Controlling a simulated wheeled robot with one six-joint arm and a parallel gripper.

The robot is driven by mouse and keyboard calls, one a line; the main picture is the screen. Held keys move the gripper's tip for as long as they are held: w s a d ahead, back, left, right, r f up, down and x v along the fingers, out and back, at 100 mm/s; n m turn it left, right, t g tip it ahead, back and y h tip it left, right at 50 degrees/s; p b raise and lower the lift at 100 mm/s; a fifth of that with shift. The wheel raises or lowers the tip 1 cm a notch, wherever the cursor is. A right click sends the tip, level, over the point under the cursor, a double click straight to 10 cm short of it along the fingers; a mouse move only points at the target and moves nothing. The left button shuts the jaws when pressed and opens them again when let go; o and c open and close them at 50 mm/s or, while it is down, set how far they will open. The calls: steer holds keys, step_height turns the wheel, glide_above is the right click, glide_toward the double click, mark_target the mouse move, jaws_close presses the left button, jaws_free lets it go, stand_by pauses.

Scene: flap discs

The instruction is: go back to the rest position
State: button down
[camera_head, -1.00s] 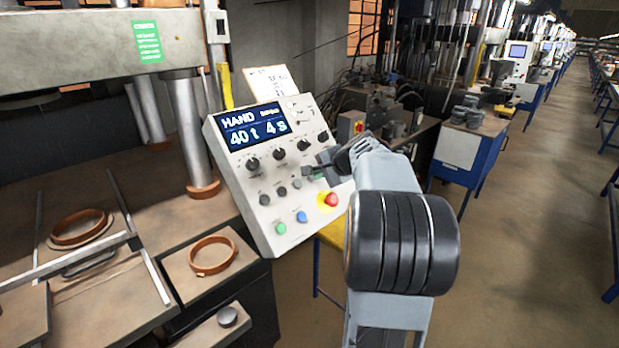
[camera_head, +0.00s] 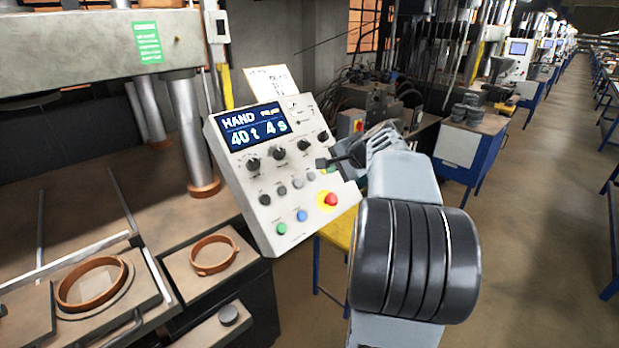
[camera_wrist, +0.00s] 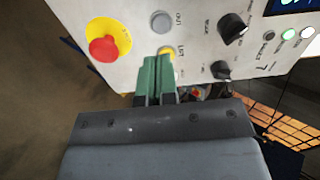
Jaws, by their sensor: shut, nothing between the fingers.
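My gripper (camera_wrist: 157,80) shows in the wrist view with its two green fingers side by side, shut and empty. Its fingertips are in front of the control panel (camera_wrist: 135,20), close to a yellow button (camera_wrist: 166,51); I cannot tell whether they touch it. In the head view my gripper (camera_head: 328,163) is at the right side of the panel (camera_head: 235,185), partly hidden by my own arm. The panel display (camera_head: 255,127) reads HAND, 40 t, 4 s.
A red emergency button (camera_head: 330,199) sits low on the panel, near my arm. A press with copper rings (camera_head: 214,255) stands at left. A second ring (camera_head: 92,284) lies on a sliding plate. A blue cabinet (camera_head: 466,150) stands behind; the aisle floor (camera_head: 540,230) at right is clear.

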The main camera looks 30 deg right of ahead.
stand_by(0.4)
steer(key=s+a+f+n+g, duration=0.4)
steer(key=s+a+f+n, duration=0.1)
steer(key=s+a+f, duration=0.25)
steer(key=s+a+f+n, duration=0.1)
steer(key=s+a+n, duration=0.1)
steer(key=a, duration=0.3)
steer(key=s+a+f+n+h, duration=0.1)
steer(key=s+a+n, duration=0.2)
steer(key=a+n, duration=0.2)
steer(key=s+a+f+n+g, duration=0.1)
steer(key=s+a+n, duration=0.2)
steer(key=a, duration=0.4)
steer(key=shift+s+a+n+h, duration=0.25)
steer(key=shift+n+h, duration=0.15)
steer(key=shift+n, duration=0.1)
steer(key=shift+s, duration=0.15)
stand_by(1.2)
